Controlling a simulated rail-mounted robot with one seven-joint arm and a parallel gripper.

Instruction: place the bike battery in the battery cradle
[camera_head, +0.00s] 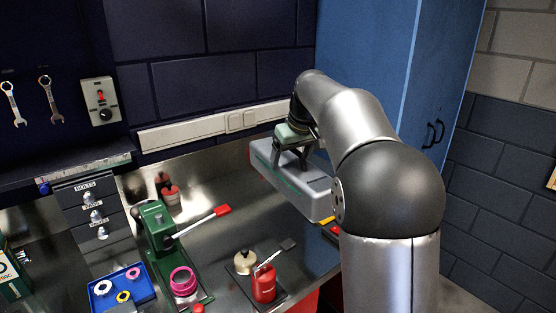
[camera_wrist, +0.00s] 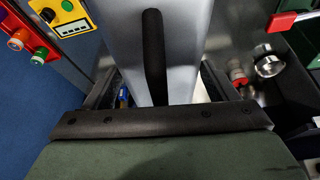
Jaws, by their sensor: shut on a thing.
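The bike battery (camera_head: 312,200) is a long grey case with a thin green line along its side. It is held above the right part of the bench, in front of the wall. My gripper (camera_head: 291,158) is shut on it from above. In the wrist view, the battery (camera_wrist: 187,60) fills the middle, with its black handle (camera_wrist: 154,55) running between my fingers. I cannot make out the battery cradle in either view; the battery and my arm hide part of the bench's right end.
A yellow button panel (camera_wrist: 70,25) shows in the wrist view. A blue cabinet (camera_head: 365,50) stands behind my arm.

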